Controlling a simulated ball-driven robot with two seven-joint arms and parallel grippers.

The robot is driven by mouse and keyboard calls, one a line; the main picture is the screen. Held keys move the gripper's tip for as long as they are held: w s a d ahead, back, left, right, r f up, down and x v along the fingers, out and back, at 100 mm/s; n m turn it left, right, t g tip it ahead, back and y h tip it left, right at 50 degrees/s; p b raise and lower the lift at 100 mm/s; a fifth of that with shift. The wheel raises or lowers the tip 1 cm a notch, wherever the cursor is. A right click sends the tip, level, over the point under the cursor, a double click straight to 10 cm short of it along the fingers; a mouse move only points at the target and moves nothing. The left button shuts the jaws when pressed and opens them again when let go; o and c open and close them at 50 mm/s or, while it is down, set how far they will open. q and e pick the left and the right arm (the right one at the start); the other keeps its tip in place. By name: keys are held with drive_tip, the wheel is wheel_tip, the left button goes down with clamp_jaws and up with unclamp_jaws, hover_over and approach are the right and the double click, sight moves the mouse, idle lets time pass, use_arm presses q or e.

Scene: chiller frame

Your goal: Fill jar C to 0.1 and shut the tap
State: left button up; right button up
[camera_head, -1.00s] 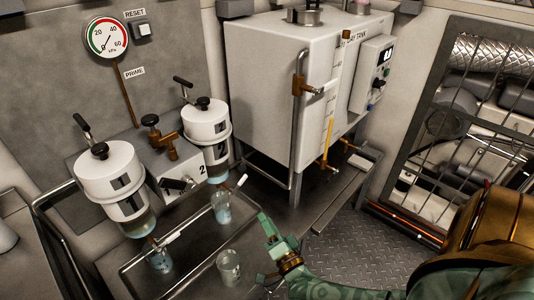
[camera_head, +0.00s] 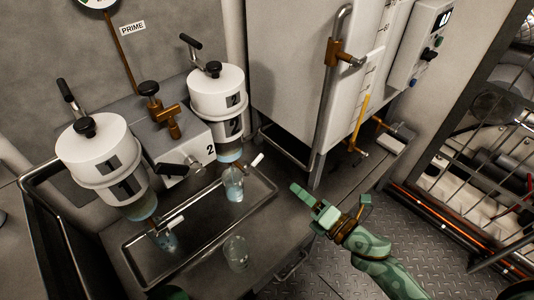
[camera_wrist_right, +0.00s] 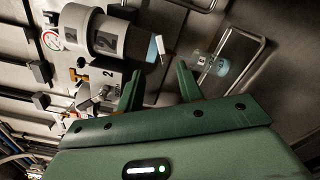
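Three clear jars show in the head view; I cannot read which is C. One jar (camera_head: 233,184) stands on the tray under the unit marked 2, with bluish liquid in it. Another jar (camera_head: 168,242) stands under the unit marked 1, also bluish. A third jar (camera_head: 236,254) stands in front of the tray. White tap levers show below unit 2 (camera_head: 257,160) and unit 1 (camera_head: 174,223). My right gripper (camera_head: 332,200) is open and empty, right of the tray.
The metal tray (camera_head: 190,262) has a raised rim. The white tank (camera_head: 290,70) with its upright pipe (camera_head: 327,110) stands behind my right gripper. A brass tap (camera_head: 357,150) sits low on the tank. A barred rack (camera_head: 480,130) is at the right.

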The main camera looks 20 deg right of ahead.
sight(260, 160)
drive_tip(key=b+x, duration=0.2)
drive_tip(key=x, duration=1.3)
drive_tip(key=shift+w+a+f, duration=0.15)
drive_tip(key=shift+w, duration=0.2)
use_arm(q)
drive_tip(key=shift+w+a+f, duration=0.45)
drive_tip(key=shift+f, duration=0.3)
use_arm(e)
drive_tip(key=shift+w, duration=0.1)
use_arm(q)
drive_tip(key=shift+s+a, duration=0.1)
use_arm(e)
clamp_jaws()
